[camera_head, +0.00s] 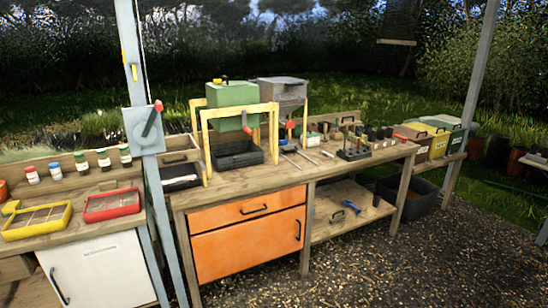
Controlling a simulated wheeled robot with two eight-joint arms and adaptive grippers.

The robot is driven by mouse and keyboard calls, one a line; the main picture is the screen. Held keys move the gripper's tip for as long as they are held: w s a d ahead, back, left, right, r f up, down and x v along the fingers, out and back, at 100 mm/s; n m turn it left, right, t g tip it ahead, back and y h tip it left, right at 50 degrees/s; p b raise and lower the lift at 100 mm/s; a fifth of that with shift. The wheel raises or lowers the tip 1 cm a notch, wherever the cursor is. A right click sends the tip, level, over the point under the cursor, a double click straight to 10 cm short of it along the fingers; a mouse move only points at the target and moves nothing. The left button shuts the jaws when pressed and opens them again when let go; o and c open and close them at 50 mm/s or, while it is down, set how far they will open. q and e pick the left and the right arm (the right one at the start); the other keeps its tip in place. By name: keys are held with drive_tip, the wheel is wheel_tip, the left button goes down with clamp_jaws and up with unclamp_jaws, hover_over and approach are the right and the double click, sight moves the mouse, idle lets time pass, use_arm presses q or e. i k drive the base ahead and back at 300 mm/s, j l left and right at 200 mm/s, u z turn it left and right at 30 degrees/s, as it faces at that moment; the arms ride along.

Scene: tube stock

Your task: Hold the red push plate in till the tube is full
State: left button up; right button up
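A grey hopper (283,92) stands at the back of the wooden bench, with a small red part (290,125) low on its front. This part may be the red push plate, but it is too small to be sure. Beside it on the left, a green box (232,105) sits in a yellow wooden frame, with a red-ended piece (247,128) under it. A dark rack (354,153) holding small upright items stands on the bench to the right. I cannot tell which item is the tube or how full it is. Neither of my grippers is in view.
A post (144,130) with a red lever (153,117) rises at the bench's left end. A black tray (237,155) lies under the green box. Red (112,214) and yellow (37,234) trays sit on the left bench. Gravel in front of the benches is clear.

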sight(290, 124)
drive_tip(key=i+j+z, duration=0.2)
drive_tip(key=i, duration=1.25)
